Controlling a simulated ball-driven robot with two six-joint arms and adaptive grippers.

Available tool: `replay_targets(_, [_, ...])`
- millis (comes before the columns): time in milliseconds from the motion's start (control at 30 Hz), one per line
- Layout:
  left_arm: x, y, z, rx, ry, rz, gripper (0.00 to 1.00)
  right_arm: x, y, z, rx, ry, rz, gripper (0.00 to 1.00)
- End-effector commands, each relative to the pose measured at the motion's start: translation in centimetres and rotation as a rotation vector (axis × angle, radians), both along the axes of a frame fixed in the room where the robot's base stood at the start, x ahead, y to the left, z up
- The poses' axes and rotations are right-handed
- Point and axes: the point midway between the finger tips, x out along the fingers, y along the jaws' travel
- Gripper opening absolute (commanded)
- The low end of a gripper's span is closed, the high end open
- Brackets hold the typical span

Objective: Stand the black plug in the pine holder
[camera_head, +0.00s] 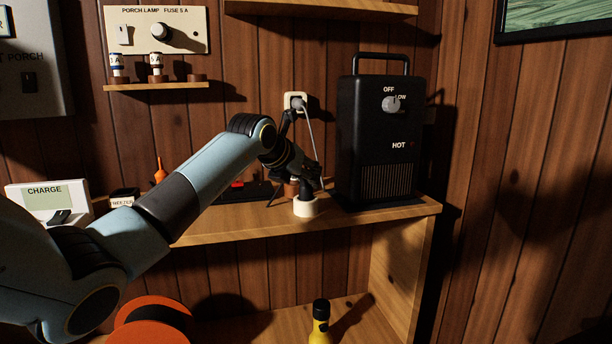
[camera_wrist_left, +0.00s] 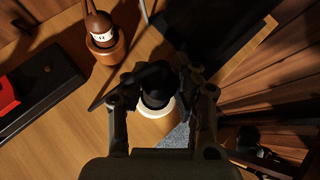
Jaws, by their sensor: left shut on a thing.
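The black plug (camera_wrist_left: 157,92) is between the fingers of my left gripper (camera_wrist_left: 158,82), which is shut on it. In the head view the gripper (camera_head: 302,172) is above the shelf, just left of the black heater. The pale cream holder (camera_head: 304,208), the likely pine one, stands on the shelf directly under the plug. In the wrist view its rim (camera_wrist_left: 158,110) shows around the near side of the plug. The plug's lower end is at the holder's mouth; how deep it sits is hidden. My right gripper is not in view.
A brown holder (camera_wrist_left: 105,48) with a brown plug stands close by. The black heater (camera_head: 375,140) is just right, and a grey cord (camera_head: 311,140) hangs from the wall socket (camera_head: 295,101). A black strip with a red part (camera_wrist_left: 40,90) lies left.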

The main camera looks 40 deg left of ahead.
Motion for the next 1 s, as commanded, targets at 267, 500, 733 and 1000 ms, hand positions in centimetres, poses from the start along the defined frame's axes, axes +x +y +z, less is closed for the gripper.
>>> replay_targets(267, [0.0, 0.0, -0.8, 0.0, 0.0, 0.0, 0.0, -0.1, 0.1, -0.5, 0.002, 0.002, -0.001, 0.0])
replay_targets(500, [0.0, 0.0, -1.4, 0.0, 0.0, 0.0, 0.0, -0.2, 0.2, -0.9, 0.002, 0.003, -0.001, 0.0])
replay_targets(733, [0.0, 0.0, -2.0, 0.0, 0.0, 0.0, 0.0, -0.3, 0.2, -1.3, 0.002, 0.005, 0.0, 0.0])
replay_targets(1000, [0.0, 0.0, -2.2, 0.0, -0.001, 0.0, 0.37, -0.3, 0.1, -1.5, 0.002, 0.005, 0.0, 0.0])
